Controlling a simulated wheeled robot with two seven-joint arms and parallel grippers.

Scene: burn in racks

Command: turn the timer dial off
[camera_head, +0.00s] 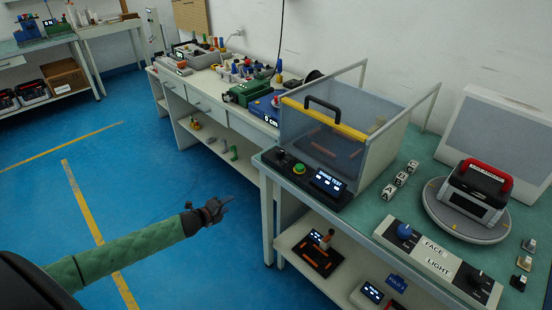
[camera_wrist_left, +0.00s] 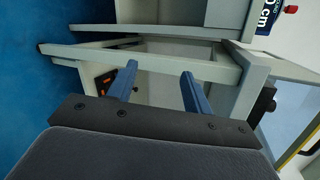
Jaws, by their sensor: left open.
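No dial in view is readably marked as a timer. The enclosure's control panel (camera_head: 312,184) on the near bench has a small dark knob (camera_head: 281,154), a green button (camera_head: 299,169) and a lit display (camera_head: 328,182). A second panel (camera_head: 437,258), lettered FACE and LIGHT, carries a blue knob (camera_head: 404,231) and a black knob (camera_head: 478,279). My left gripper (camera_head: 221,208) is over the blue floor, left of the bench and apart from every knob. Its two blue fingers (camera_wrist_left: 160,88) are spread and empty in the left wrist view. My right gripper is not seen.
A clear-walled enclosure with a yellow-edged lid (camera_head: 322,119) stands behind the control panel. A round turntable (camera_head: 465,216) holds a red-handled device (camera_head: 480,190). The bench legs and lower shelf (camera_head: 290,236) are close to my left gripper. The floor (camera_head: 160,180) is open on the left.

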